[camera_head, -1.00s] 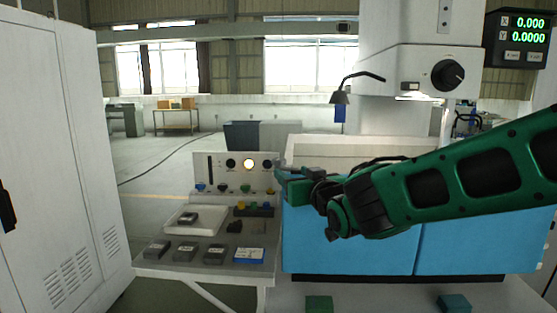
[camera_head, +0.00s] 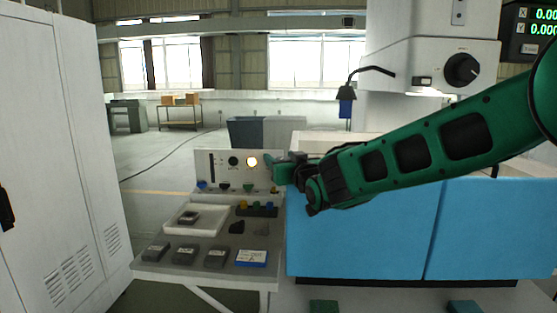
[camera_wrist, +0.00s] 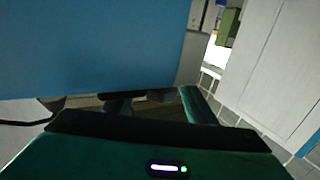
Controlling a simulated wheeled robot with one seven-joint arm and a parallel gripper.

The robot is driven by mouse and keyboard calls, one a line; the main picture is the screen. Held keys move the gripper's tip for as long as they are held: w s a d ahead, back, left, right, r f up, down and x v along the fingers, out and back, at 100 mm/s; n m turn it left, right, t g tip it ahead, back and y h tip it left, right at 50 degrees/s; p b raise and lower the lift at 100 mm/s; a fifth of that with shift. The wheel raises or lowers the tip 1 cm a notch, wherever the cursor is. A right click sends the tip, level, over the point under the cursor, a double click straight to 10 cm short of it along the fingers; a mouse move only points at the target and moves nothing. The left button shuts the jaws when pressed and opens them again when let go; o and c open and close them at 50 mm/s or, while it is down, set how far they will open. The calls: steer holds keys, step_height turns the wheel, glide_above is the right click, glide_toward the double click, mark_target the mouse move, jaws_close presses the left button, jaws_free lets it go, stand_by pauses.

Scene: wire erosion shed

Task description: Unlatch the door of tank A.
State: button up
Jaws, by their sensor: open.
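A machine tank with two blue front panels (camera_head: 362,240) stands right of centre in the head view, with a pale rim above. No letter on it is readable, and I cannot make out a latch. My gripper (camera_head: 283,172) is at the tank's upper left corner, partly in front of the control panel; contact cannot be told. In the wrist view my gripper (camera_wrist: 155,104) is open with nothing clearly between its fingers. A blue surface (camera_wrist: 90,50) fills the upper left there, close to the fingers. A dark strip by the fingertips is too dim to identify.
A bench (camera_head: 152,258) with grey blocks, a white tray (camera_head: 172,220) and a control panel (camera_head: 220,170) with a lit lamp stands left of the tank. A white cabinet (camera_head: 50,160) is at far left. The machine head (camera_head: 425,65) overhangs the tank.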

steer(key=shift+x, duration=1.2)
steer(key=shift+c, duration=0.6)
steer(key=c, duration=0.9)
